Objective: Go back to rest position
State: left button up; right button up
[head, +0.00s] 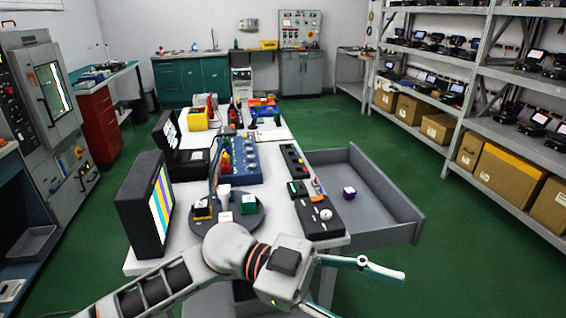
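My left arm comes in from the lower left across the front of the white workbench (175,243). My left gripper (362,292) is at the bottom, in front of the bench's near right corner. Its fingers are spread wide and nothing shows between them; the lower finger is cut off by the picture's bottom edge. My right gripper is not in view.
A grey drawer (392,227) stands pulled out right of the bench, with a purple-and-white cube (349,193) in it. A dark round plate (245,219) carries several small blocks. A monitor (140,205) stands at left. Shelves (515,137) line the right; green floor between is clear.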

pick_arm(q)
jog(key=w+a+n+t+h, duration=0.55)
jog(key=w+n+t, duration=0.4)
jog(key=t, duration=0.35)
jog(key=w+a+f+n+t+y, duration=0.3)
jog(key=a+f+n+t+y, duration=0.25)
jog(key=f, duration=0.25)
jog(key=w+a+f+n+t+y, duration=0.4)
jog(key=a+f+n+t+y, duration=0.1)
jog(key=a+f+t, duration=0.15)
jog(key=s+a+f+g+y, duration=0.2)
jog(key=s+a+f, duration=0.3)
jog(key=f, duration=0.4)
jog(key=s+a+f+n+g+y, duration=0.1)
jog(key=s+a+f+y, duration=0.3)
jog(key=f, duration=0.5)
jog(key=s+a+f+g+y, duration=0.3)
jog(key=s+a+f, duration=0.3)
jog(key=f, duration=0.4)
jog(key=shift+s+a+n+g, duration=0.3)
jog(key=shift+s+a, duration=0.1)
jog(key=shift+s, duration=0.05)
jog(key=shift+f, duration=0.1)
jog(key=c, duration=0.6)
jog(key=shift+o, duration=0.2)
jog(key=shift+d, duration=0.15)
